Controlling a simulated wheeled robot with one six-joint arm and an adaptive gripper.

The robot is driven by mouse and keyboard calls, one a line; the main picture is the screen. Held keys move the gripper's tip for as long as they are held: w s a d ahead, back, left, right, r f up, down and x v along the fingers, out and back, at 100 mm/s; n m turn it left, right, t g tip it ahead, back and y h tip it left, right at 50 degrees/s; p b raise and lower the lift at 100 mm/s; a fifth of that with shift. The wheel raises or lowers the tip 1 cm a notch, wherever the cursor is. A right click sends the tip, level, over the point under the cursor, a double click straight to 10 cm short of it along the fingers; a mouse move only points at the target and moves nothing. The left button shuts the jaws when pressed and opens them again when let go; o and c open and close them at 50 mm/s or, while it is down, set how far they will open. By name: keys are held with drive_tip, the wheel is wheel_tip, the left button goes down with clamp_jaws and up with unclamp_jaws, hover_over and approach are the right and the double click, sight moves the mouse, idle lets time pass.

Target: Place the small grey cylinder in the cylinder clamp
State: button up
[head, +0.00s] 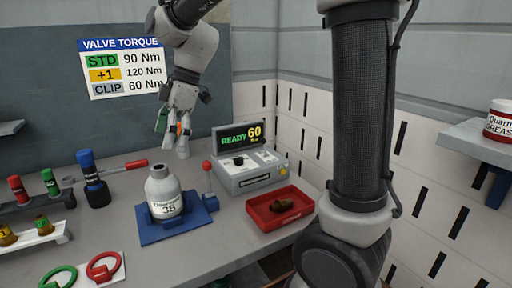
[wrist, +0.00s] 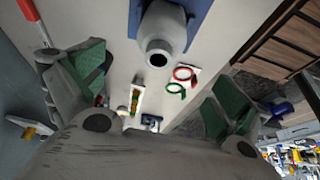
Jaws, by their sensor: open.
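The small grey cylinder (head: 164,192), with a narrow neck and a label reading 35, stands upright on the blue base of the cylinder clamp (head: 178,227). A lever with a red knob (head: 207,167) rises at the clamp's right side. I cannot tell whether the clamp grips the cylinder. My gripper (head: 172,132) is open and empty, above and behind the cylinder, apart from it. In the wrist view the cylinder (wrist: 163,30) shows mouth-on at the top, between the spread green-padded fingers (wrist: 155,95), with the blue clamp edge (wrist: 199,22) beside it.
Red and green rings (head: 102,268) lie in front.

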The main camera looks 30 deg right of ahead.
drive_tip(key=s+d+m+t+h, duration=0.2)
drive_tip(key=s+d+m, duration=0.7)
drive_tip(key=d, duration=0.3)
drive_tip(key=s+d+m+t+h, duration=0.2)
drive_tip(key=s+d+m, duration=0.6)
drive_tip(key=s+d, duration=0.2)
drive_tip(key=d, duration=0.2)
drive_tip(key=shift+s+d+f+m, duration=0.3)
drive_tip(key=shift+f+m, duration=0.1)
